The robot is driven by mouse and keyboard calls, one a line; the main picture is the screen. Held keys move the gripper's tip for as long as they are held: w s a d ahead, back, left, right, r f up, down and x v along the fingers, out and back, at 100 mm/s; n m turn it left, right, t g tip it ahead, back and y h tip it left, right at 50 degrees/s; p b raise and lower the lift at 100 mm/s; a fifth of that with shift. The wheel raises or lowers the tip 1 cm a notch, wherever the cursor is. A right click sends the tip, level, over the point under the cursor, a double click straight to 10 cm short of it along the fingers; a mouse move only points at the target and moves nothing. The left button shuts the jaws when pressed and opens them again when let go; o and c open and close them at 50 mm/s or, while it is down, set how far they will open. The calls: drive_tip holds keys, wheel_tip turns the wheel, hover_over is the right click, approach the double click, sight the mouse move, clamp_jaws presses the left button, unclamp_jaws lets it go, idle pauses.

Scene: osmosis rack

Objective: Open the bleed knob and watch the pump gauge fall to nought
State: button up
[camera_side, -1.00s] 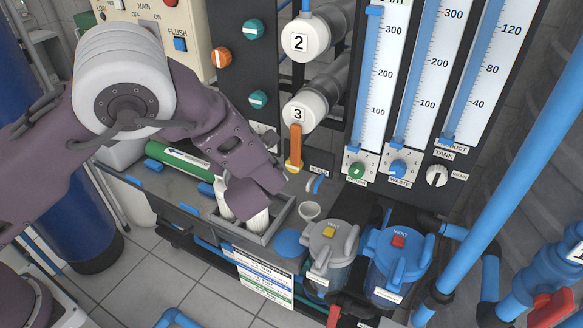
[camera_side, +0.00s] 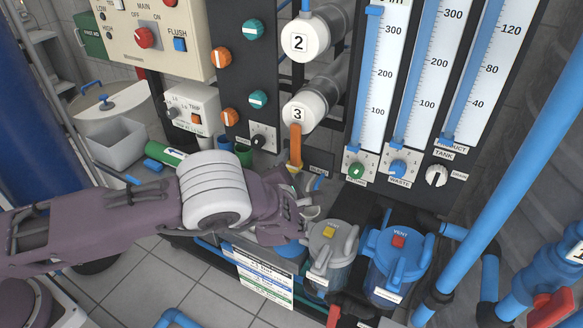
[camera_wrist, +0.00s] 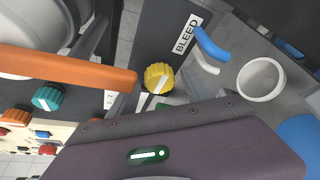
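The bleed knob (camera_wrist: 158,78) is yellow and ridged, beside the black-on-white BLEED label (camera_wrist: 187,33) in the wrist view. In the side view only a little of the yellow knob (camera_side: 293,169) shows, below the orange handle. My gripper (camera_side: 301,207) is just below and in front of it, near the white cup, apart from the knob as far as I can see. Its purple body fills the bottom of the wrist view. The fingers are too hidden to tell whether they are open or shut. I cannot make out a pump gauge in either view.
The orange handle (camera_side: 296,145) hangs close above the knob. A white cup (camera_wrist: 261,79) and a blue curved tube (camera_wrist: 212,45) are close by. Two vented housings, grey (camera_side: 331,240) and blue (camera_side: 400,250), stand to the right. Flow tubes (camera_side: 374,80) rise behind.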

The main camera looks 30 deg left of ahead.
clamp_jaws()
drive_tip(key=n+g+h, duration=0.1)
drive_tip(key=n+h, duration=0.1)
drive_tip(key=n, duration=0.2)
drive_tip(key=shift+a, duration=0.1)
drive_tip(key=n+h, duration=0.3)
drive_tip(key=n, duration=0.1)
idle(0.6)
idle(0.4)
